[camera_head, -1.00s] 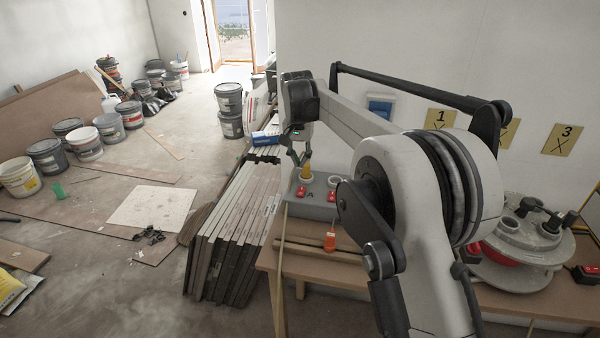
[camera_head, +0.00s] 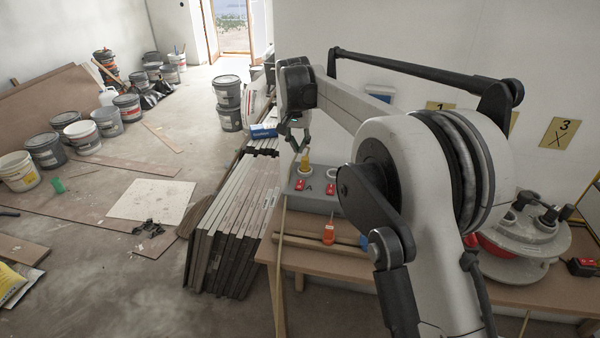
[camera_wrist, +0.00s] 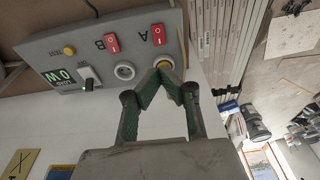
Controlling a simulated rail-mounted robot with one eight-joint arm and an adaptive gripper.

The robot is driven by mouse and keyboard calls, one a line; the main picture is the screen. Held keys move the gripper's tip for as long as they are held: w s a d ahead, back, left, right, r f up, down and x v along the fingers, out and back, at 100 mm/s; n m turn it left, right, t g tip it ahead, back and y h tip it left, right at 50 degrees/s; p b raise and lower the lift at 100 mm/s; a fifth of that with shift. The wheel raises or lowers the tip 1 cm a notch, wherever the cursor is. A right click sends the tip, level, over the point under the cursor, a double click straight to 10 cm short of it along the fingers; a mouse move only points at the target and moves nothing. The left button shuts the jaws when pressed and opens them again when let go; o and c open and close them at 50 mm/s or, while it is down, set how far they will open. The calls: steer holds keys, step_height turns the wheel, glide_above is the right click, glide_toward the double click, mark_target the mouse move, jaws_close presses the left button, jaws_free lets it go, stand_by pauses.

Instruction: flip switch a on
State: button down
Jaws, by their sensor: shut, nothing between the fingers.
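A grey control box (camera_head: 318,203) sits on the bench, with two red rocker switches on it. Switch a (camera_head: 299,185), beside the letter A, is the left one there and the right one in the wrist view (camera_wrist: 158,33). The second red switch (camera_wrist: 112,43) is beside the letter B. Which way each rocker is tipped I cannot tell. My gripper (camera_wrist: 163,72) is shut and empty. Its fingertips overlap the amber-tinted round fitting (camera_wrist: 165,61) next to switch a in the wrist view. In the head view my gripper (camera_head: 302,149) is above that end of the box.
A black selector switch (camera_wrist: 89,81) and yellow button (camera_wrist: 68,50) are on the box. An orange-handled tool (camera_head: 328,236) lies on the wooden bench (camera_head: 350,270) in front. A round grey-and-red device (camera_head: 520,243) is at right.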

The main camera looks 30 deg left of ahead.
mark_target(301, 181)
steer(key=f, duration=0.4)
steer(key=w+f, duration=0.1)
steer(key=f, duration=0.4)
steer(key=w+a+f+p, duration=0.1)
steer(key=f, duration=0.3)
steer(key=shift+w+f, duration=0.2)
steer(key=shift+f, duration=0.2)
